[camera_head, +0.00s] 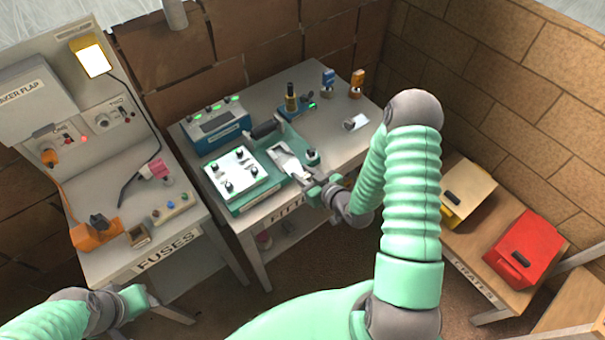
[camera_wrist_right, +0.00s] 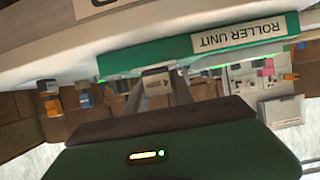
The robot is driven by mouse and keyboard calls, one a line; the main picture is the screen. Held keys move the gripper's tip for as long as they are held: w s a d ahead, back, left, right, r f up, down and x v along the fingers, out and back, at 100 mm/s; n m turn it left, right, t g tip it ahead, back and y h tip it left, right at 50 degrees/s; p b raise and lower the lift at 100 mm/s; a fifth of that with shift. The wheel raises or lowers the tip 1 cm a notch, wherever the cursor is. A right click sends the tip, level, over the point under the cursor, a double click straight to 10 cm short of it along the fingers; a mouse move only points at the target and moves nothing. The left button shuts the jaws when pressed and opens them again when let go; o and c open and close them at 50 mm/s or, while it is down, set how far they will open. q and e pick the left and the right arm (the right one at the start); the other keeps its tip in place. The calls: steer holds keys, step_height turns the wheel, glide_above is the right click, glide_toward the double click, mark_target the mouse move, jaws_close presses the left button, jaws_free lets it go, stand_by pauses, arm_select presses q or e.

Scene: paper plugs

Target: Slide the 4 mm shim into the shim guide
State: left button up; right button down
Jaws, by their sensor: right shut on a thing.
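My right gripper (camera_head: 312,187) is at the front edge of the green roller unit (camera_head: 243,207), just below a pale metallic strip (camera_head: 287,162) on it. In the right wrist view its fingers (camera_wrist_right: 157,92) are shut on a small pale labelled piece (camera_wrist_right: 155,82), which looks like the shim. Its label is too small to read. The piece is close to the green front labelled ROLLER UNIT (camera_wrist_right: 238,36). I cannot tell which part is the shim guide, or whether the shim touches it. My left gripper (camera_head: 140,300) is low at the left, its fingers unclear.
A white plate with black knobs (camera_head: 230,172) and a blue box (camera_head: 216,126) are left of the gripper. A dark post (camera_head: 291,98) and a small metallic piece (camera_head: 355,122) stand behind. The fuse bench (camera_head: 175,250) is left; yellow (camera_head: 466,192) and red (camera_head: 525,250) crates are right.

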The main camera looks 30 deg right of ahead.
mark_target(297, 172)
steer(key=shift+w+a+b, duration=0.15)
steer(key=shift+w+b, duration=0.15)
steer(key=shift+w, duration=1.45)
steer(key=shift+w+a+b, duration=0.1)
steer(key=shift+w+b, duration=0.15)
steer(key=shift+w, duration=1.5)
steer(key=c, duration=1)
jaws_free()
steer(key=shift+s+f, duration=0.15)
steer(key=shift+s, duration=0.5)
steer(key=shift+s+d, duration=0.2)
steer(key=shift+s, duration=1.95)
